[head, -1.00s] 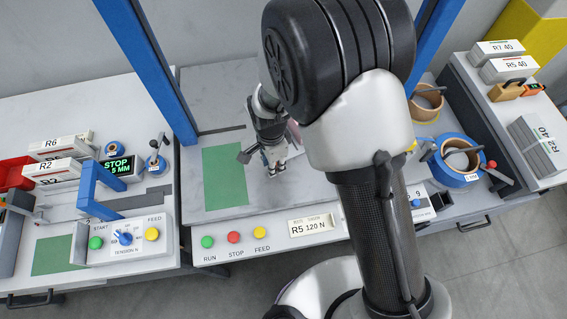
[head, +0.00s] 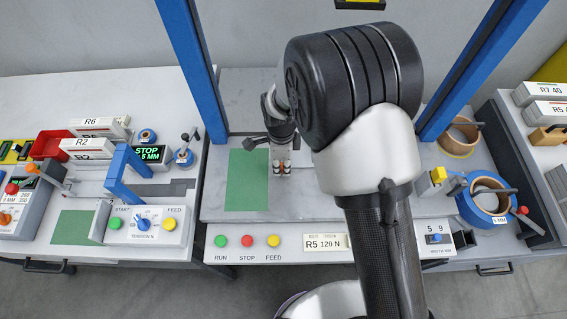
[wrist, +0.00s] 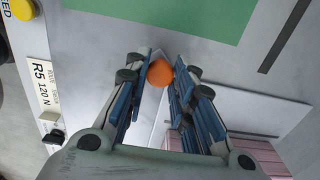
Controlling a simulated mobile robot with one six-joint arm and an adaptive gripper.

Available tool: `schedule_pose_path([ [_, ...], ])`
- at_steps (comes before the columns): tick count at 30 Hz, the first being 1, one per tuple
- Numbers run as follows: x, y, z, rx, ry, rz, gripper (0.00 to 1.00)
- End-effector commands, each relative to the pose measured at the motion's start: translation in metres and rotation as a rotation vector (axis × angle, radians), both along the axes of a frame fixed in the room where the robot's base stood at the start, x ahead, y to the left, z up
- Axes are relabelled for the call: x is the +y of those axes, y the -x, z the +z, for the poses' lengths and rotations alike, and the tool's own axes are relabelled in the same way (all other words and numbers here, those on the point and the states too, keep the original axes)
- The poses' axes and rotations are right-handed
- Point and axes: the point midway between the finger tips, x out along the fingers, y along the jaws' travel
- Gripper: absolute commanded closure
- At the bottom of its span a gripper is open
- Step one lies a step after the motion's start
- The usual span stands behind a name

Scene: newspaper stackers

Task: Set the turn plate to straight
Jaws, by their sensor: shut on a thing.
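My gripper (head: 281,170) is low over the grey bench top, just right of the green pad, with its fingers pointing down. In the wrist view my gripper (wrist: 160,75) has its fingertips on either side of a round orange knob (wrist: 160,74) and is shut on it. The pale turn plate that this knob seems to belong to is mostly hidden by the fingers, so its angle cannot be read. In the head view the knob is too small to make out clearly.
The green pad (head: 247,180) lies flat left of my gripper. A pink-striped bundle (wrist: 186,138) beside a pale panel (wrist: 240,115) is close to the fingers. Blue posts (head: 190,70) stand at both sides. A button panel (head: 280,241) runs along the front edge.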

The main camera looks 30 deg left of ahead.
Motion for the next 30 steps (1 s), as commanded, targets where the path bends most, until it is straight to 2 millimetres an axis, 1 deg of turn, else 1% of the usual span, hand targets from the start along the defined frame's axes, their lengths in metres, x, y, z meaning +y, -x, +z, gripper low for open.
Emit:
schedule_pose_path([
  [1, 0.0029, -0.0009, 0.0010, -0.003, -0.006, -0.004, 1.00],
  [11, 0.0043, -0.0015, 0.0016, -0.005, -0.011, -0.006, 1.00],
  [12, 0.0044, -0.0016, 0.0016, -0.006, -0.011, -0.006, 0.74],
  [21, 0.0032, -0.0012, 0.0012, -0.004, -0.008, -0.004, 0.56],
  [30, 0.0022, -0.0010, 0.0019, -0.003, -0.005, -0.004, 0.56],
])
